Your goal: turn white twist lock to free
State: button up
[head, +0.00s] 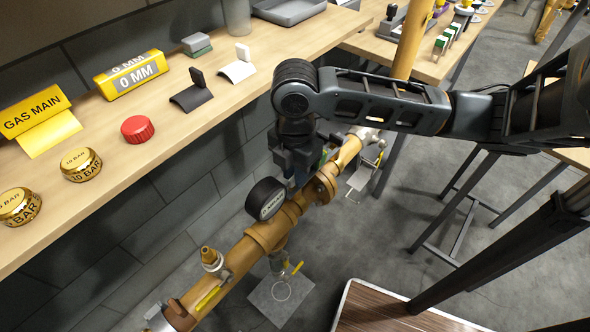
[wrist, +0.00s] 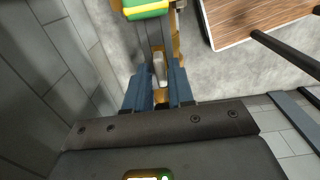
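My gripper (head: 292,178) points down over the brass-coloured pipe (head: 262,243), just behind the round black-rimmed gauge in the head view. In the wrist view its two blue fingers (wrist: 159,82) stand apart. A small whitish, upright piece (wrist: 158,70) shows between the fingertips, with what looks like a narrow gap on each side. It may be the white twist lock, but its shape and setting are too small to tell. In the head view my gripper and wrist hide that spot. A green and yellow part (wrist: 147,8) lies beyond the fingers in the wrist view.
The wooden bench (head: 165,160) along the wall carries a red cap (head: 137,129), a black bracket (head: 192,95), a white bracket (head: 238,68) and a yellow GAS MAIN sign (head: 35,110). The gauge (head: 267,199) stands close to my gripper. A wood-topped platform (head: 385,308) is at lower right.

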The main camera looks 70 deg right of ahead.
jog(key=shift+o, duration=1.1)
jog(key=shift+r, duration=0.1)
notch_tip(320, 180, up, 8)
jog(key=shift+f, duration=0.2)
jog(key=shift+f, duration=0.1)
